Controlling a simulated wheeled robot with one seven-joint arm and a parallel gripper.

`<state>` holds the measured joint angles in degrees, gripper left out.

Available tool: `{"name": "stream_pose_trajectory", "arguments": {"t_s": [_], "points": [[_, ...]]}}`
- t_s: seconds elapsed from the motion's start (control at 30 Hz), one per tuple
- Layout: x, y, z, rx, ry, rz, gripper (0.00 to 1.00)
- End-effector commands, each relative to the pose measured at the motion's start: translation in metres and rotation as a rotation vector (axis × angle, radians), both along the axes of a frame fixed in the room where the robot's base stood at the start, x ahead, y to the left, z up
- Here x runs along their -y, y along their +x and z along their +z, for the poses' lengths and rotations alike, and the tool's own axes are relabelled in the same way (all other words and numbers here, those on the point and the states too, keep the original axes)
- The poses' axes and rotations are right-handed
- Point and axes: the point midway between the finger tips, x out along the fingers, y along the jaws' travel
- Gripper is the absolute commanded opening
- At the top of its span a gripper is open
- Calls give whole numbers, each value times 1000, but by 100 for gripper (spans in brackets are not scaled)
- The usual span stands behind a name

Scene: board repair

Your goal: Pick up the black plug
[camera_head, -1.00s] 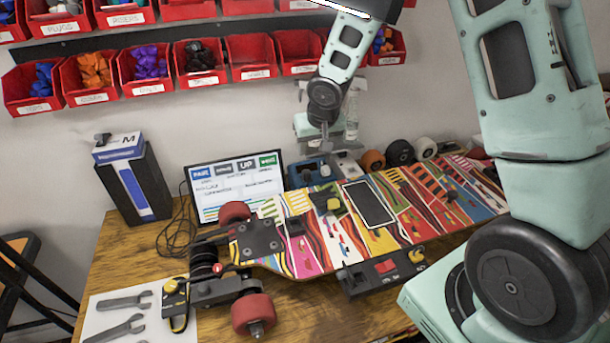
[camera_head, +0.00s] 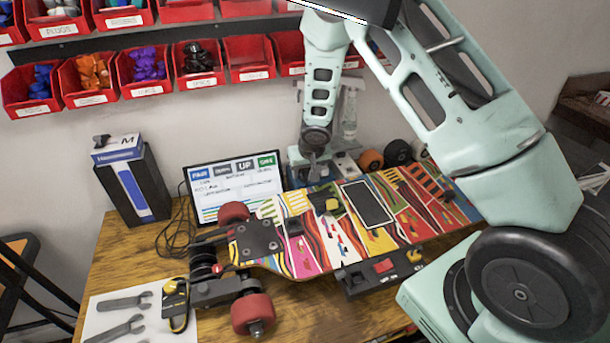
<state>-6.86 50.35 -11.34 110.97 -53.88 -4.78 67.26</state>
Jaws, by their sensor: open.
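I cannot tell for sure which thing is the black plug. A small black piece (camera_head: 294,227) sits on the colourful skateboard deck (camera_head: 300,257) near its left end, and a black and yellow piece (camera_head: 325,203) lies further right on it. A red bin (camera_head: 200,79) on the wall holds black parts (camera_head: 197,60). My gripper (camera_head: 314,172) points down behind the far edge of the deck, over the back of the table by small devices. It is open; the fingers are small and partly blend with what is behind them.
A laptop-like screen (camera_head: 235,185) stands left of my gripper, with a dark box (camera_head: 135,188) further left. Orange (camera_head: 370,160) and black wheels (camera_head: 397,152) stand at the back right. A phone-like panel (camera_head: 367,204) lies on the deck. Wrenches (camera_head: 120,303) lie at front left.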

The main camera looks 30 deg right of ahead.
Motion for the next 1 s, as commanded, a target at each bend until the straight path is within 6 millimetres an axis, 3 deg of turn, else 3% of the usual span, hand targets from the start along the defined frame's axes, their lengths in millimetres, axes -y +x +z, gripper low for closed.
{"name": "stream_pose_trajectory", "arguments": {"t_s": [0.27,0.4,0.43,0.77,1.0], "points": [[0,1,-2,1,0,0,44],[0,1,-2,1,0,0,6],[0,1,-2,1,0,0,0],[0,1,0,1,1,-1,0],[0,2,26,6,3,-3,0]]}}
